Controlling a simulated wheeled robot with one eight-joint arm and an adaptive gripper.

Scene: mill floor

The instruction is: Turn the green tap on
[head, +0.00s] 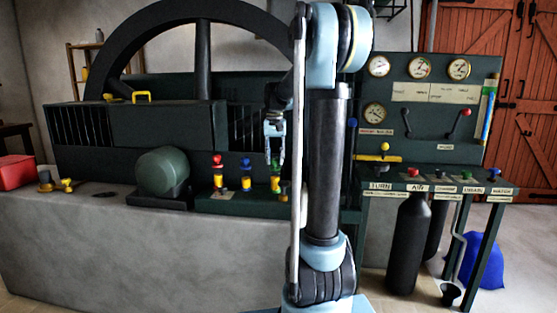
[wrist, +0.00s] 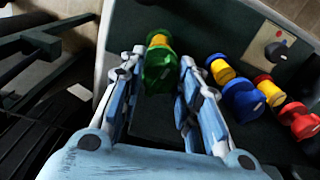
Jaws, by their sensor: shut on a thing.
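The green tap (wrist: 158,68) has a green knob on a yellow body and sits on the dark green ledge (wrist: 165,122). It is at the right end of a row of taps in the head view (head: 276,169). My gripper (head: 275,157) reaches down on it from above, with one finger on each side of the green knob in the wrist view. The fingers are shut on the tap. The blue tap (head: 246,166) and the red tap (head: 217,162) stand to its left, also on yellow bodies.
A dark green round housing (head: 163,171) stands left of the taps on the grey plinth (head: 130,250). A large black flywheel (head: 203,60) is behind. A gauge panel (head: 430,95) and a control bench (head: 436,180) with several knobs are at the right.

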